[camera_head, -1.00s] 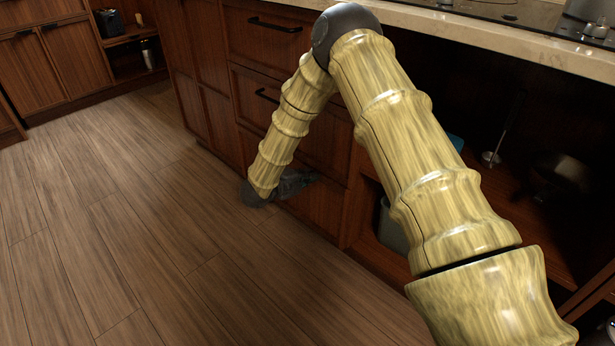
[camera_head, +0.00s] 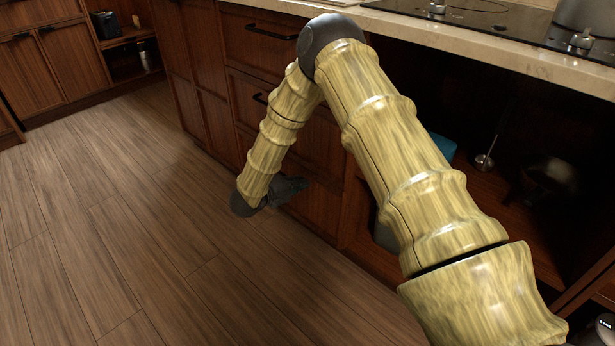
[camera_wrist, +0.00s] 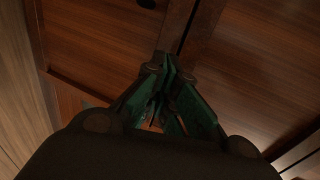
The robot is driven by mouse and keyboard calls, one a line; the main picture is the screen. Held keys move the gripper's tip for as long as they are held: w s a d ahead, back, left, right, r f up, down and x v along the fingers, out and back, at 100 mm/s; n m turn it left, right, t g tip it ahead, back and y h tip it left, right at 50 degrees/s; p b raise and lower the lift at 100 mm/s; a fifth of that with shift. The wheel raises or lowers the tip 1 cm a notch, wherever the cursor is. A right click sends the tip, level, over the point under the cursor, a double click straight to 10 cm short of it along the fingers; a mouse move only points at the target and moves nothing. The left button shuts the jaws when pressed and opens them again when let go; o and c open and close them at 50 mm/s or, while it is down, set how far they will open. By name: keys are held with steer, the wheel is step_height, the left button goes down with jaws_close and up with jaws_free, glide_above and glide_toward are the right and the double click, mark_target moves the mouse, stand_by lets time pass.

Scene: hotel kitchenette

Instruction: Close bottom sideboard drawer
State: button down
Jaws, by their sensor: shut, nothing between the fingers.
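The sideboard's bottom drawer (camera_head: 318,207) is a dark brown wooden front low in the drawer column, partly hidden behind my arm and gripper. It looks about flush with the front around it, but I cannot tell whether a small gap is left. My gripper (camera_head: 298,186) is low, close in front of this drawer front. In the wrist view my gripper (camera_wrist: 168,98) has green-tinted fingers drawn together, with nothing held. Wooden panels with a dark seam between them lie close beyond the fingertips. Whether they touch the wood is unclear.
The upper drawer (camera_head: 258,45) and the middle drawer with a dark handle (camera_head: 260,98) look shut. An open dark shelf bay (camera_head: 500,185) lies to the right, under the stone counter (camera_head: 480,52). The wooden floor (camera_head: 130,240) is clear at left.

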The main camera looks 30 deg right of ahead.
steer(key=p+v, duration=0.3)
steer(key=v, duration=0.7)
steer(key=s+a+f+n+t+y, duration=0.2)
steer(key=s+f+n+y, duration=0.7)
steer(key=s+f+n, duration=0.75)
steer(key=s+f+n+g+y, duration=0.25)
steer(key=s+n, duration=0.45)
steer(key=s, duration=0.7)
steer(key=s+f+n+g+y, duration=0.2)
steer(key=s+n+g, duration=0.2)
steer(key=s+n, duration=0.7)
steer(key=s+r+m+p, duration=0.1)
steer(key=s+r+p, duration=0.1)
steer(key=r+p, duration=1.5)
steer(key=s+r+m+p, duration=0.1)
steer(key=r+m+p, duration=0.1)
steer(key=r+p, duration=1.4)
steer(key=shift+s+a+r+p, duration=0.35)
steer(key=shift+r+p, duration=0.05)
steer(key=shift+r, duration=0.3)
